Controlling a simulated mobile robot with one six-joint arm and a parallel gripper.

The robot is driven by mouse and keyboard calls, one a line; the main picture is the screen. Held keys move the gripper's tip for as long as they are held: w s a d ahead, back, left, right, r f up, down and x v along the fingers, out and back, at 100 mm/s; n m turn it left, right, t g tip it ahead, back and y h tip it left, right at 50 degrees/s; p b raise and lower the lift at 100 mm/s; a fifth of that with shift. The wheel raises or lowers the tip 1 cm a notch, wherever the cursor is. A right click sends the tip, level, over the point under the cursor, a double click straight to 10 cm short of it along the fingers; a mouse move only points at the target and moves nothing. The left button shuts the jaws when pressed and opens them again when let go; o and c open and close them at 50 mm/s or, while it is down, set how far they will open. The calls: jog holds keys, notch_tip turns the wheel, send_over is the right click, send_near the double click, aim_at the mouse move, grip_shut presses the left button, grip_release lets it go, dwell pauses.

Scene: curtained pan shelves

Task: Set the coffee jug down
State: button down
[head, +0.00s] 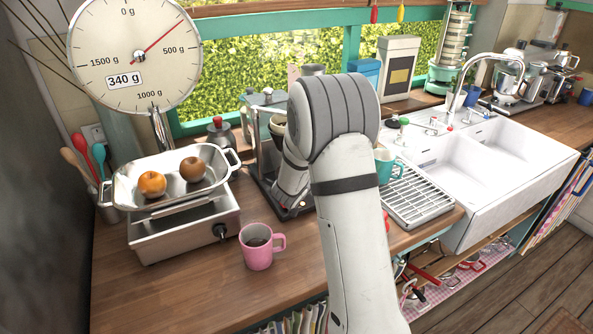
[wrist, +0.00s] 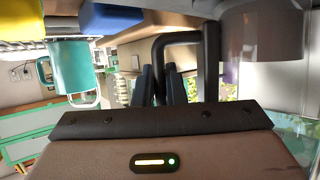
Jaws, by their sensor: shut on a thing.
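In the wrist view my gripper (wrist: 163,86) is shut on the black handle of the coffee jug (wrist: 262,45). The jug's see-through, brownish body fills the upper right of that view. In the head view my forearm and wrist cover the gripper and most of the jug. Behind my arm is a coffee machine (head: 258,178) with a dark frame and base on the wooden counter. I cannot tell whether the jug's bottom touches anything.
A teal mug (head: 385,166) stands on the drying rack (head: 420,200) right of my arm; it also shows in the wrist view (wrist: 70,68). Left are a pink mug (head: 257,247) and a scale (head: 185,225) with fruit in its pan.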

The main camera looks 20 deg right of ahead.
jog(key=shift+r, duration=0.1)
jog(key=shift+w+r, duration=0.1)
jog(key=shift+r, duration=0.3)
jog(key=shift+r+b, duration=0.3)
jog(key=s+d+b, duration=0.3)
jog(key=s+b, duration=0.2)
jog(key=s, duration=1.3)
jog(key=shift+d, duration=0.2)
jog(key=shift+w, duration=0.1)
